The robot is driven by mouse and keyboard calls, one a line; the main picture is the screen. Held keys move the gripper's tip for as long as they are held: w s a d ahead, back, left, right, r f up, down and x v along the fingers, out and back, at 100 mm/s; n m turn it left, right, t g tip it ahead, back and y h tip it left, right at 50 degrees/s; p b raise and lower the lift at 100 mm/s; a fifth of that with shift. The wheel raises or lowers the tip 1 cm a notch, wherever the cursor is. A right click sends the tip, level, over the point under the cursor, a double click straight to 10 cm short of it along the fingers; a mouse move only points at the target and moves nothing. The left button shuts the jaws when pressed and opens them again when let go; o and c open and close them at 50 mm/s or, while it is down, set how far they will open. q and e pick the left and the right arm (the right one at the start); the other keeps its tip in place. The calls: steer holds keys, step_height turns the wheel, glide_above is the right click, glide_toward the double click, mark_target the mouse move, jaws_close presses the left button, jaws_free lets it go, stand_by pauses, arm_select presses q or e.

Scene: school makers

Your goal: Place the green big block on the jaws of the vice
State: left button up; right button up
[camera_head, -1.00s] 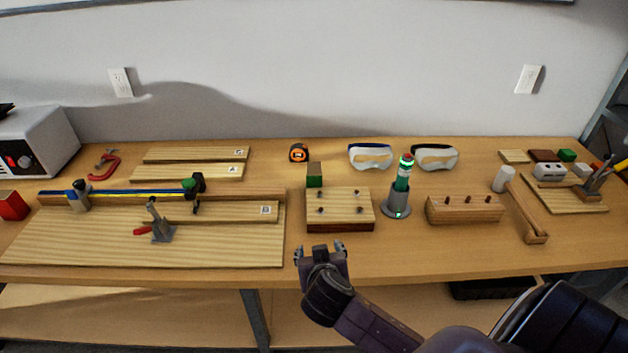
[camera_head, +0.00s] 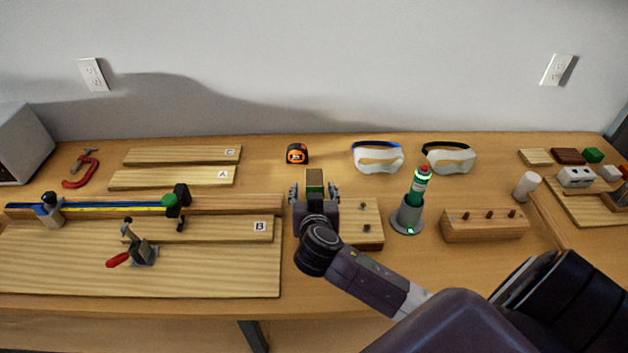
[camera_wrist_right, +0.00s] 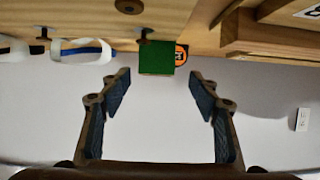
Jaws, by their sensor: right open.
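The green big block (camera_head: 315,187) stands on the table behind a pegged wooden block (camera_head: 368,237); its top looks brownish in the head view. My right gripper (camera_head: 314,188) is open, and in the head view its fingers flank the green block. In the right wrist view, seen upside down, the green block (camera_wrist_right: 157,57) lies ahead of the open fingertips (camera_wrist_right: 160,80), roughly centred and not between the pads. My right gripper and arm hide part of the pegged block. I cannot tell for sure which thing is the vice. My left gripper is not in view.
A grey holder with a green-lit tool (camera_head: 408,216) stands right of the pegged block, with another pegged wood block (camera_head: 485,226) beyond. An orange tape measure (camera_head: 297,154) and goggles (camera_head: 377,158) lie behind. Boards with a long clamp (camera_head: 100,208) and a red-handled clamp (camera_head: 138,250) fill the left.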

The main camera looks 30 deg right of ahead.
mark_target(315, 179)
steer(key=shift+w+d, duration=0.15)
steer(key=shift+w, duration=0.1)
steer(key=shift+w+d, duration=0.1)
steer(key=shift+w+d+p, duration=0.35)
steer(key=shift+w+p, duration=0.1)
steer(key=p+x, duration=0.1)
steer(key=x, duration=0.2)
steer(key=shift+w+d+f, duration=0.1)
steer(key=shift+w+d, duration=0.1)
steer(key=shift+d, duration=0.05)
steer(key=shift+w+d+f, duration=0.15)
steer(key=shift+w, duration=0.05)
steer(key=shift+w+f, duration=0.1)
steer(key=shift+w, duration=0.05)
steer(key=c, duration=1.3)
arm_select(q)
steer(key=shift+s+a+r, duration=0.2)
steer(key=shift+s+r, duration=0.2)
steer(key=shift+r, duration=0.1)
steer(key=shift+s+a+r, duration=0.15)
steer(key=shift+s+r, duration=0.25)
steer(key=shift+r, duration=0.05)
arm_select(e)
steer(key=shift+c, duration=1)
